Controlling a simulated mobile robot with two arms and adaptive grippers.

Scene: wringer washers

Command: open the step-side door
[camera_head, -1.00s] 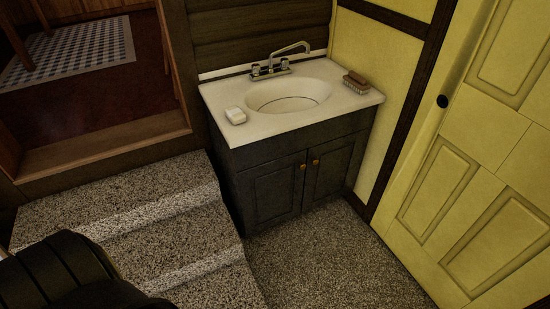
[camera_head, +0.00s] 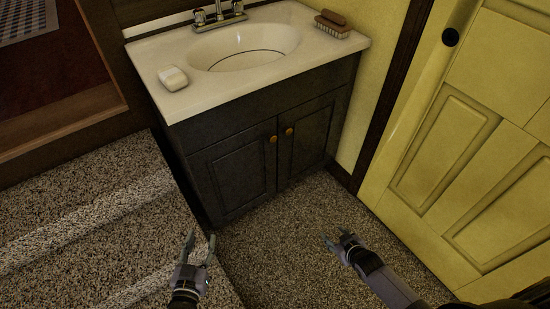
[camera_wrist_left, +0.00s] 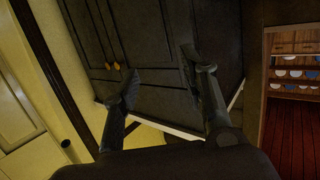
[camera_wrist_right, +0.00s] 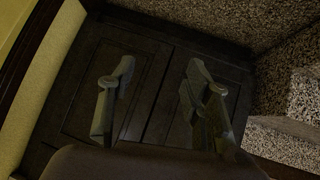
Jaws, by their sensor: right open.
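The step-side door (camera_head: 232,168) is the left dark panelled door of the sink cabinet, beside the carpeted steps. It is shut, with a round orange-brown knob (camera_head: 271,139) near its upper inner corner. In the left wrist view the door (camera_wrist_left: 152,35) appears upside down beyond the jaws. My left gripper (camera_head: 201,239) is open and empty, in front of and below this door, apart from its knob. My right gripper (camera_head: 336,238) is open and empty, low and right of the cabinet. The right wrist view shows dark cabinet doors between its spread fingers (camera_wrist_right: 160,66); no knob is visible there.
The other cabinet door (camera_head: 310,132) is shut, with its own knob (camera_head: 289,131). Soap (camera_head: 173,78) and a brush (camera_head: 332,25) lie on the white countertop (camera_head: 150,56). Carpeted steps (camera_head: 85,215) rise left; a yellow door (camera_head: 470,150) stands right. Carpet before the cabinet is clear.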

